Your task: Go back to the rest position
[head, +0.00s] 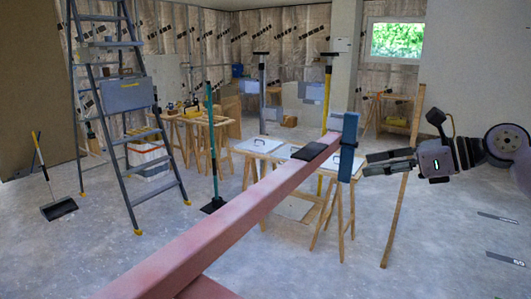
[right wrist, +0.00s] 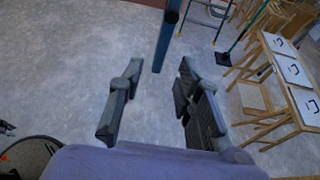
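My right gripper (head: 368,164) is open at the right of the head view, with its fingers pointing left. It is empty; a gap shows between its fingers in the right wrist view (right wrist: 158,88). A long pink-red beam (head: 235,210) rises from the bottom left to the middle of the head view. A black pad (head: 316,148) and a blue upright bar (head: 348,145) are at its far end. The bar stands just left of my right fingertips in the picture; it also shows beyond them in the right wrist view (right wrist: 166,40). My left gripper is not in view.
A stepladder (head: 125,120) and a broom-like dustpan (head: 58,208) stand at the left. Wooden trestles carry white panels (head: 259,145) behind the beam. A wooden batten (head: 403,185) stands near my right gripper. The floor at the right (head: 450,245) is mostly free.

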